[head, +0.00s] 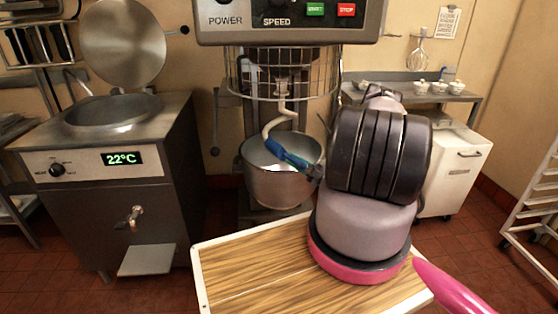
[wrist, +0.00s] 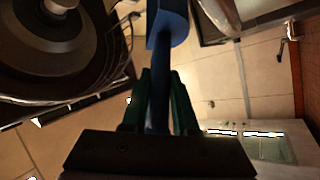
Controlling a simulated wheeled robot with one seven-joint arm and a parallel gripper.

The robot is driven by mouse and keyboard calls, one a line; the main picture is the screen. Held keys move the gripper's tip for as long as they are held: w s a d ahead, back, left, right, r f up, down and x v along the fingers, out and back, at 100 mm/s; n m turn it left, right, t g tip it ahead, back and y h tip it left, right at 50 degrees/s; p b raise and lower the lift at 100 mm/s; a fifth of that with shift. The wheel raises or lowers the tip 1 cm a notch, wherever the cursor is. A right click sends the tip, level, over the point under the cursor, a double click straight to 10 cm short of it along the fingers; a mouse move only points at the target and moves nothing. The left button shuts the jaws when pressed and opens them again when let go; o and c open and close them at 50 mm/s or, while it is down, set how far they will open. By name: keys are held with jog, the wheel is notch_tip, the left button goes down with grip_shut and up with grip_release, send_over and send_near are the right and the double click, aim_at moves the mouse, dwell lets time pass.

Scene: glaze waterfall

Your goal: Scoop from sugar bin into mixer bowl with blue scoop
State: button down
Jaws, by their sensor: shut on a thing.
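The blue scoop (head: 287,153) is tilted over the open top of the steel mixer bowl (head: 284,188), in front of the mixer's hook. My gripper (head: 316,172) is at the bowl's right rim, partly hidden by my arm. In the wrist view my gripper (wrist: 160,85) has its green fingers shut on the handle of the blue scoop (wrist: 168,25). I cannot tell whether the scoop holds any sugar. A white bin (head: 458,170) stands at the back right, partly hidden by my arm; no label on it is readable, so I cannot tell if it is the sugar bin.
The wire guard (head: 262,75) and mixer control panel (head: 290,20) are above the bowl. A kettle unit (head: 100,190) with its lid raised stands left. A wood-topped surface (head: 240,270) is in front. A side table (head: 450,97) with small bowls and a rack (head: 535,205) are right.

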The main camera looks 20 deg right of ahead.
jog(key=n+g, duration=0.2)
jog(key=n, duration=0.1)
jog(key=n+g, duration=0.1)
jog(key=shift+a+r+g+h, duration=0.3)
jog(key=shift+a+h, duration=0.05)
jog(key=shift+h, duration=0.05)
jog(key=n+g+h, duration=0.2)
jog(key=n, duration=0.1)
jog(key=a+n+h, duration=0.1)
jog(key=n, duration=0.1)
jog(key=shift+s+r+g+h, duration=0.1)
jog(key=shift+r+g+h, duration=0.2)
jog(key=shift+g, duration=0.1)
jog(key=s+a, duration=0.2)
jog(key=s, duration=0.4)
jog(key=s+a+r, duration=0.1)
jog(key=s, duration=0.6)
jog(key=shift+s+a+r, duration=0.3)
jog(key=shift+a, duration=0.1)
